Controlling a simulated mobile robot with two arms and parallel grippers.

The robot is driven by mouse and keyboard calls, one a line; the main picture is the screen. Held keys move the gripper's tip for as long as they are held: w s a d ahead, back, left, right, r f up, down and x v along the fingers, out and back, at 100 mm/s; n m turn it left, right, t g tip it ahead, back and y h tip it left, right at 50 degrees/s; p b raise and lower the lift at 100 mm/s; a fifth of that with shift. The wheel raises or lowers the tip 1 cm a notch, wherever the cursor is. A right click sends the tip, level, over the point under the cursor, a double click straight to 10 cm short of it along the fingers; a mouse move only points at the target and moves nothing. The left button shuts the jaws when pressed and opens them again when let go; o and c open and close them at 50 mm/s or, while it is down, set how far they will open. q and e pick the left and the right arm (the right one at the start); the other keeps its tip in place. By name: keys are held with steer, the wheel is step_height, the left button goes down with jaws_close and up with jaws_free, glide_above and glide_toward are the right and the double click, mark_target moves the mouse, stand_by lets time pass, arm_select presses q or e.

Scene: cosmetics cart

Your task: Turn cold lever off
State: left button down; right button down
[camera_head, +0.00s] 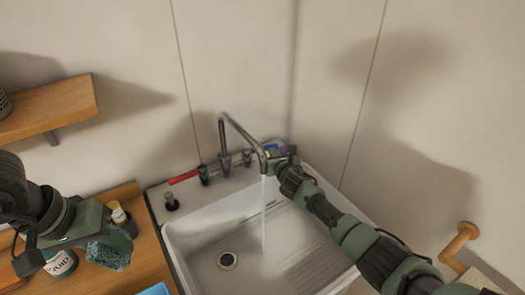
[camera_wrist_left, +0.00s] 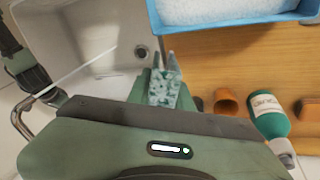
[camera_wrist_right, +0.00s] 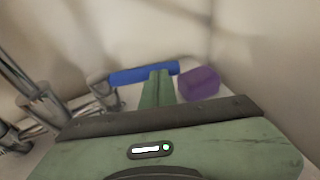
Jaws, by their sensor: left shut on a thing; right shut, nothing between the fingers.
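The blue cold lever (camera_wrist_right: 140,73) sticks out sideways from its chrome base behind the sink; a bit of it shows in the head view (camera_head: 270,147). My right gripper (camera_wrist_right: 158,82) is shut and empty, its tips at the lever's near side by its free end; I cannot tell if they touch. Water (camera_head: 263,215) runs from the chrome faucet (camera_head: 236,120) into the sink (camera_head: 205,225). The red lever (camera_head: 184,177) is on the faucet's left. My left gripper (camera_wrist_left: 163,80) is shut on a speckled teal sponge (camera_wrist_left: 164,92), over the wooden counter.
A purple block (camera_wrist_right: 199,82) sits just right of the blue lever's end. A soap bottle (camera_wrist_left: 270,115), an orange-brown cup (camera_wrist_left: 226,101) and a blue tub of white foam (camera_wrist_left: 235,22) are on the wooden counter (camera_wrist_left: 200,60). Walls stand close behind and right of the sink.

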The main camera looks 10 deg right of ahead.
steer(key=shift+w+d+f+b, duration=0.1)
steer(key=shift+w+b, duration=0.1)
steer(key=shift+w, duration=0.3)
steer(key=shift+w+d+f+b, duration=0.1)
steer(key=shift+w+b, duration=0.05)
steer(key=shift+w, duration=0.3)
steer(key=shift+w+d+r, duration=0.1)
steer(key=shift+w, duration=0.1)
steer(key=shift+r, duration=0.2)
steer(key=shift+d, duration=0.1)
